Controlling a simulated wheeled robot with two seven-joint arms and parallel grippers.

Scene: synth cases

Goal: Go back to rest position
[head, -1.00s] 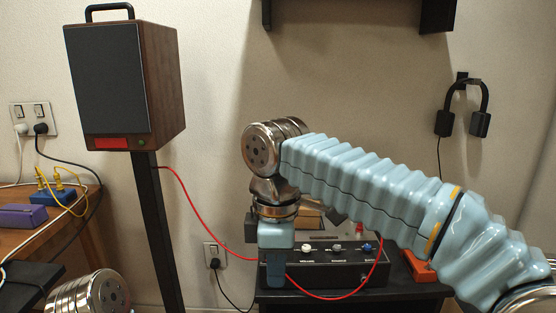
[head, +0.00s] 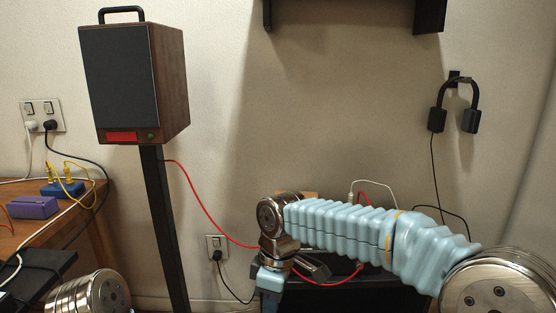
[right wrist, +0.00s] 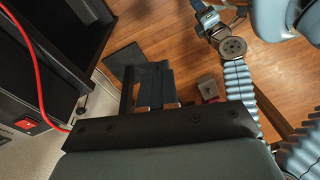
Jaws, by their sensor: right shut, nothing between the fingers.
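My right arm comes in from the right in the head view, with its ribbed light-blue sleeve in front of the black bench. My right gripper (right wrist: 152,72) shows in the right wrist view with its dark fingers together and nothing between them. In the head view its wrist hangs low in the middle and the fingertips are not clear. Of my left arm the head view shows only a metal joint at the lower left edge. My left gripper is not seen there. The right wrist view shows part of a ribbed blue arm at the right, but no clear jaws.
A wooden speaker (head: 118,85) stands on a black post left of centre. A red cable (head: 203,208) runs from it to behind my right arm. Headphones (head: 455,105) hang at the right. A wooden table (head: 85,222) with a purple box (head: 33,207) is at the left.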

